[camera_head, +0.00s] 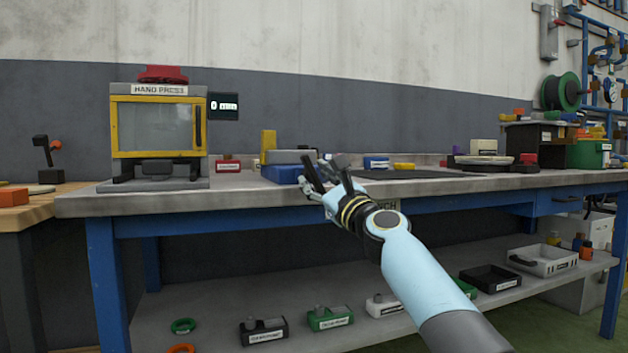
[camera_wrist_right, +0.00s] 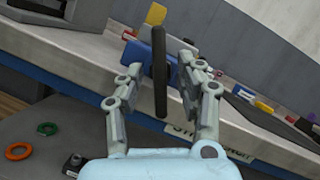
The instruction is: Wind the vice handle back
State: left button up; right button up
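The vice, with a blue body (camera_head: 287,173) and a yellow jaw (camera_head: 268,142), sits at the front edge of the workbench in the head view. In the right wrist view its blue body (camera_wrist_right: 140,54) and yellow part (camera_wrist_right: 155,14) lie beyond the fingers. The vice handle is a long dark bar (camera_wrist_right: 160,75), standing near upright between the fingers in the wrist view. My right gripper (camera_head: 326,185) is open at the vice's front, with a finger on either side of the bar. Gaps show beside the bar; contact is unclear. My left gripper is not in view.
The hand press (camera_head: 158,170) stands left on the workbench (camera_head: 90,205). A dark mat (camera_head: 415,174) lies right of the vice. The lower shelf (camera_head: 215,300) holds rings and several labelled bins. Open space lies in front of the bench.

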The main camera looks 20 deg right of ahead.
jog(key=shift+w+a+r, duration=0.15)
jog(key=shift+w+r, duration=0.05)
jog(key=shift+w, duration=0.4)
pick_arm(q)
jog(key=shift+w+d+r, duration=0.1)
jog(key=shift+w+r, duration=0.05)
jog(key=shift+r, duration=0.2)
pick_arm(e)
grip_shut()
jog(key=shift+n, duration=0.4)
